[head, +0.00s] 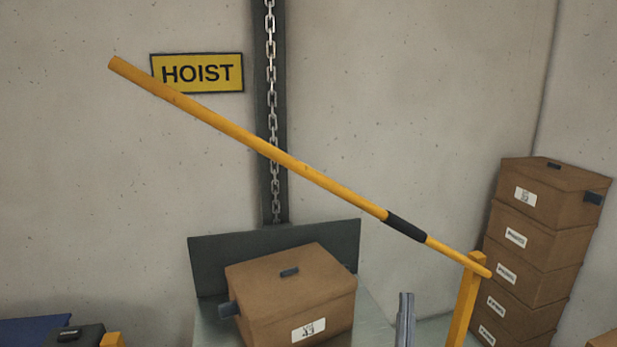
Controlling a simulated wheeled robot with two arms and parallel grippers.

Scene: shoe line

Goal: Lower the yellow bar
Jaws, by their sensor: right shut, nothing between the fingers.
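The yellow bar (310,173) is raised at a slant. Its free end is at the upper left, and its lower end meets a yellow post (466,305) at the right. A black sleeve (406,226) wraps the bar near the post. My right gripper (405,298) shows as grey fingers at the bottom edge, below the black sleeve and left of the post. It is shut, empty and apart from the bar. My left gripper is not in view.
Behind the bar, a brown box (290,290) sits on a grey platform (372,318) with a dark back plate (214,258). A chain (272,100) hangs by a HOIST sign (198,73). Several boxes (536,238) are stacked at the right.

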